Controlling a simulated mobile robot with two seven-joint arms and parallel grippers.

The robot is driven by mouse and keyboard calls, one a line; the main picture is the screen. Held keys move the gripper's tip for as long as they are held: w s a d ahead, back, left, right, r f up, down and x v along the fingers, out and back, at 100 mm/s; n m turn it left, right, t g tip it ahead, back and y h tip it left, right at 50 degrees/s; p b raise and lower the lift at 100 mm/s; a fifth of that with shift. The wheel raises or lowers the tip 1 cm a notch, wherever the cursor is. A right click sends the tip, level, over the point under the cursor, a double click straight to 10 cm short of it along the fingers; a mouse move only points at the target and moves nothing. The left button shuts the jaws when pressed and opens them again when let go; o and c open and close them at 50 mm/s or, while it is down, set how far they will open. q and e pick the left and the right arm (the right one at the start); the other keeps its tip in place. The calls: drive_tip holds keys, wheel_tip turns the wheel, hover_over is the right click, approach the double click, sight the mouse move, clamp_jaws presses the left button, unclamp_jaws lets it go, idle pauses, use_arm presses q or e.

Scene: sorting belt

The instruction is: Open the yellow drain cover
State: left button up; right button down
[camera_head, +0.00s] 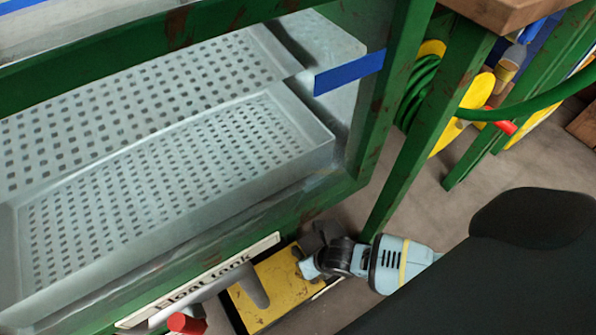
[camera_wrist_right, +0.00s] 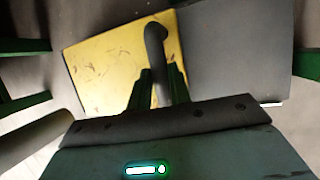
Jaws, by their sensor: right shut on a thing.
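My right gripper (camera_wrist_right: 160,82) is shut on this handle, with one finger on each side. In the head view the right wrist reaches the cover's right side, and the fingertips cannot be made out. My left gripper is in neither view.
A green steel frame (camera_head: 378,110) with perforated grey trays (camera_head: 322,150) stands over the cover's left side. A "Float tank" sign (camera_head: 215,277), a grey pipe (camera_head: 256,290) and a red valve part (camera_head: 187,323) are close by.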

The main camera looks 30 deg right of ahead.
drive_tip(key=d, duration=0.9)
drive_tip(key=shift+d+b, duration=0.2)
drive_tip(key=shift+b, duration=0.15)
drive_tip(key=c, duration=1.3)
unclamp_jaws()
drive_tip(key=shift+w, duration=0.1)
drive_tip(key=p+v, duration=0.4)
drive_tip(key=v, duration=0.3)
drive_tip(key=shift+r, duration=0.35)
